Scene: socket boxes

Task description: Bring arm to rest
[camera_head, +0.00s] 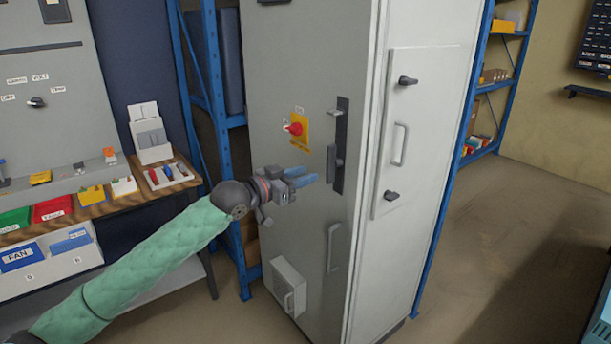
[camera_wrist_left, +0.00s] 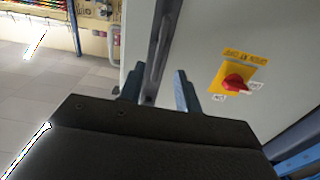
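My left arm, in a green quilted sleeve, comes in from the lower left of the head view. Its gripper (camera_head: 300,177) has blue fingers and is in front of the grey cabinet door (camera_head: 270,90), just left of the dark vertical door handle (camera_head: 338,150). In the left wrist view the two fingers (camera_wrist_left: 160,92) stand apart, with the handle (camera_wrist_left: 160,45) showing beyond and between them. I see nothing held; whether a finger touches the handle I cannot tell. A red rotary switch on a yellow plate (camera_head: 296,129) is above the gripper. My right gripper is not in view.
A workbench (camera_head: 120,203) with labelled bins and a white box (camera_head: 150,135) stands at the left. Blue shelving (camera_head: 212,90) is behind the arm. The cabinet's white side (camera_head: 415,240) has handles. Open floor (camera_head: 530,230) lies at the right.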

